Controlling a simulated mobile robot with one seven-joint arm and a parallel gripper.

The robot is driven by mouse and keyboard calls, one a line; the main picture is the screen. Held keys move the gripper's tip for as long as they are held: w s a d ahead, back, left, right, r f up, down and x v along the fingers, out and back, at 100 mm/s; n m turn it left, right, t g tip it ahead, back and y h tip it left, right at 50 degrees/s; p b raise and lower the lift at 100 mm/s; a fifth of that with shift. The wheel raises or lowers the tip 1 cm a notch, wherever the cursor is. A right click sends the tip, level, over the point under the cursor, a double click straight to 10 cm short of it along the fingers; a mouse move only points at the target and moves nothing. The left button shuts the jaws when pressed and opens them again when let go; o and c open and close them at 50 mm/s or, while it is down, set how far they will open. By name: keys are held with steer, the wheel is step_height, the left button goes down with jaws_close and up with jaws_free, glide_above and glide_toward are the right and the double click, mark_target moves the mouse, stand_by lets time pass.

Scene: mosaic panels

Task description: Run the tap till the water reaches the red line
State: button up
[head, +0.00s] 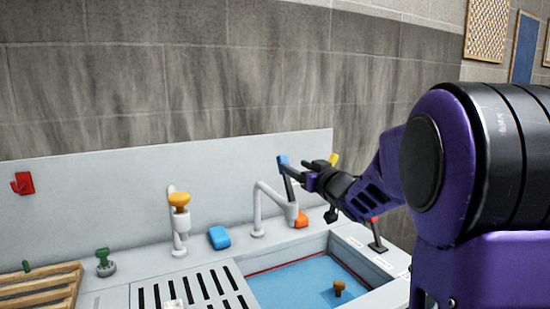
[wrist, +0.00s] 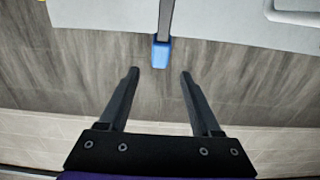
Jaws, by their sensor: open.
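The grey tap (head: 262,205) stands behind the sink, its curved spout pointing toward the basin. A lever with a blue tip (head: 282,160) rises by the tap; its blue tip (wrist: 161,53) also shows in the wrist view. My gripper (head: 314,174) is open and empty. In the wrist view, the blue tip is just beyond and between the fingertips (wrist: 160,72); I see no contact. The red line (head: 288,265) runs along the sink's inner wall. The sink (head: 345,262) shows a blue surface; I cannot tell the water level. No stream is visible from the spout.
A yellow tip (head: 334,159) shows behind my gripper. A red-tipped lever (head: 375,234) stands at the right rim. A blue sponge-like block (head: 219,237), an orange-topped fixture (head: 180,203) and a slotted drainer (head: 195,291) are left.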

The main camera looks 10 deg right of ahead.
steer(key=x, duration=1)
steer(key=shift+w+a, duration=0.15)
steer(key=shift+w, duration=0.2)
jaws_close()
stand_by(0.8)
